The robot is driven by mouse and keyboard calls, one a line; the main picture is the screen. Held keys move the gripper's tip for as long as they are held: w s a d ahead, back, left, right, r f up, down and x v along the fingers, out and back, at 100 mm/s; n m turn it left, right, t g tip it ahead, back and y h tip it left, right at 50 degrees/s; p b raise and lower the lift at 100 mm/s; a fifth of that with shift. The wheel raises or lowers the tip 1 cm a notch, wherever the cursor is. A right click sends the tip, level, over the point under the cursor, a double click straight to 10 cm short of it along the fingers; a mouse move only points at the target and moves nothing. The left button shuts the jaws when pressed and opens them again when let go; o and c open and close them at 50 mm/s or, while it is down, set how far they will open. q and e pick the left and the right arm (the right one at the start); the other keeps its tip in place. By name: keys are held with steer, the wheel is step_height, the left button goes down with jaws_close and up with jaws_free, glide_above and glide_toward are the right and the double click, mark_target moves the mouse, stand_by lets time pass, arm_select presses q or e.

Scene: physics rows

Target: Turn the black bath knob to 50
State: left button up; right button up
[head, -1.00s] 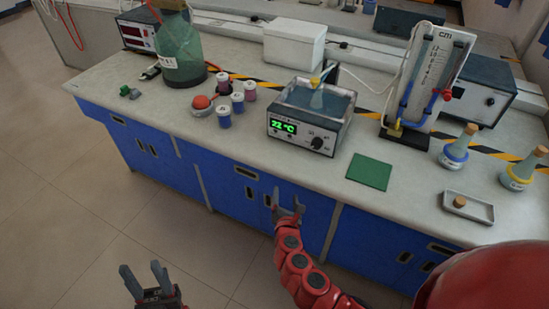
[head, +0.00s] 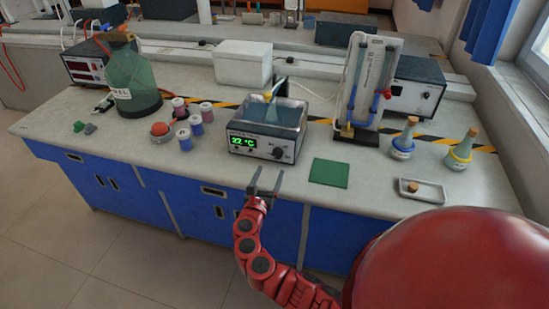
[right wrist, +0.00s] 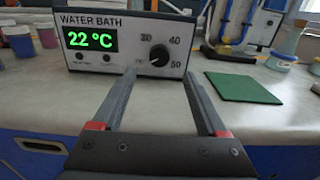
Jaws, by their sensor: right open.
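The water bath (head: 240,143) stands near the front edge of the bench, its green display reading 22 °C. Its black knob (head: 278,153) is at the right of the front panel. In the right wrist view the knob (right wrist: 159,55) shows beside the marks 30, 40 and 50; I cannot tell its setting for sure. My right gripper (head: 266,176) is open and empty, in front of the bath and below the knob. In the right wrist view its fingers (right wrist: 160,75) point at the panel, one either side of the knob's line, apart from it. My left gripper is out of view.
A green mat (head: 329,173) lies right of the bath, with a white tray (head: 421,193) and stoppered flasks (head: 403,145) beyond. Several small jars (head: 184,140) and a large green bottle (head: 133,80) stand left. A tube stand (head: 366,85) is behind right.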

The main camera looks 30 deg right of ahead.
mark_target(276, 156)
steer(key=x, duration=0.7)
steer(key=shift+w+d, duration=0.25)
steer(key=shift+w, duration=0.05)
jaws_close()
